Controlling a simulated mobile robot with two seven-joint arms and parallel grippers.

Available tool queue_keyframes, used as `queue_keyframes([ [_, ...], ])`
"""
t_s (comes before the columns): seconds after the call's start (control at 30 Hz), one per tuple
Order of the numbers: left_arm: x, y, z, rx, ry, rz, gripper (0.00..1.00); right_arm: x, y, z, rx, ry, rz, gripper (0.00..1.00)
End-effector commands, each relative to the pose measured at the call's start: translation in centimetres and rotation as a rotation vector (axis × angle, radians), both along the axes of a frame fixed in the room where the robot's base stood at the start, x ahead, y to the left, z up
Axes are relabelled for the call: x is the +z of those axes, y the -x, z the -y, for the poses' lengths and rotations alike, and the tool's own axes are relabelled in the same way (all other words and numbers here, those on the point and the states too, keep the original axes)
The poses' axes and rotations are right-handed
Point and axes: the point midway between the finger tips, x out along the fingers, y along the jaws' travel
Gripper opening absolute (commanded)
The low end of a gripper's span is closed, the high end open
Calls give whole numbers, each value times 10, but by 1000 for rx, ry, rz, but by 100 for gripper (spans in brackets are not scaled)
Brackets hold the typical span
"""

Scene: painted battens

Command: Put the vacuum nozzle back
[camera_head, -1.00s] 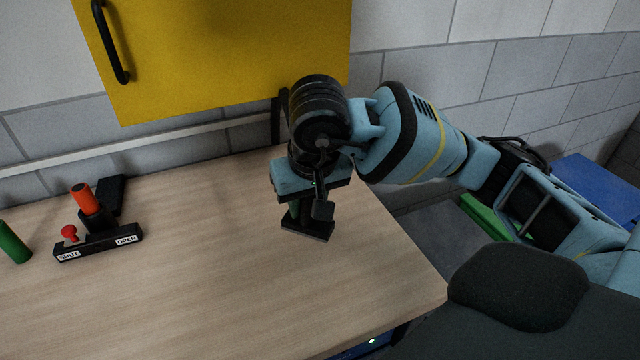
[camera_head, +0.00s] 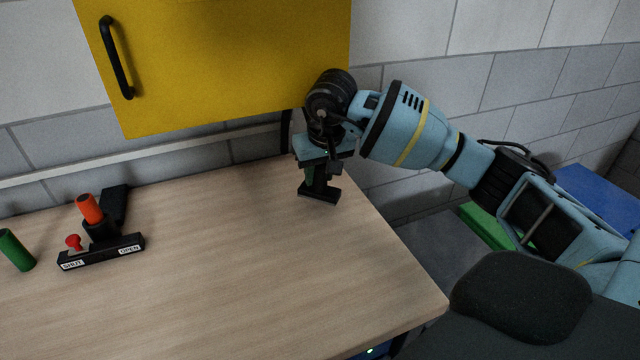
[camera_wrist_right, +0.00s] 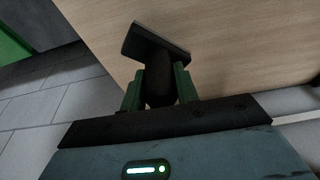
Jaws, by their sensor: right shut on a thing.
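The vacuum nozzle is black, with a flat rectangular foot (camera_head: 319,195) and a rounded neck. My right gripper (camera_head: 316,178) points down and is shut on the neck, near the back right corner of the wooden table. In the right wrist view, the green fingers (camera_wrist_right: 157,88) stand on both sides of the neck, and the nozzle's foot (camera_wrist_right: 152,44) sticks out past them. I cannot tell whether the foot touches the table. No holder for the nozzle can be made out. My left gripper is not in view.
A yellow cabinet (camera_head: 220,60) hangs on the wall close behind my right gripper. On the wooden table (camera_head: 230,270), a black SHUT/OPEN block (camera_head: 102,252) with a red knob, an orange-topped black piece (camera_head: 90,209) and a green cylinder (camera_head: 16,250) stand at left. The table's middle is clear.

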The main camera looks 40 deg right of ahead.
Motion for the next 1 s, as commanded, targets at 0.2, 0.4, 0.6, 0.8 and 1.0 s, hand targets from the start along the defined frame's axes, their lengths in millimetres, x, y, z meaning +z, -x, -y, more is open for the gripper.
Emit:
queue_keyframes([
  [0.2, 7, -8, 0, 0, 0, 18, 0, -27, -2, 2, -1, 0, 0, 9],
  [0.4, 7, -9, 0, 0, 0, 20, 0, -34, -2, 2, -1, -1, 3, 9],
  [0.6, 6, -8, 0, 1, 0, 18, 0, -37, -2, 2, -1, 0, 2, 9],
  [0.8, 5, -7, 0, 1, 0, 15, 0, -38, -2, 2, -1, 0, 2, 46],
  [1.0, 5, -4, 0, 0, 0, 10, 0, -38, -2, 2, -1, 0, 2, 52],
])
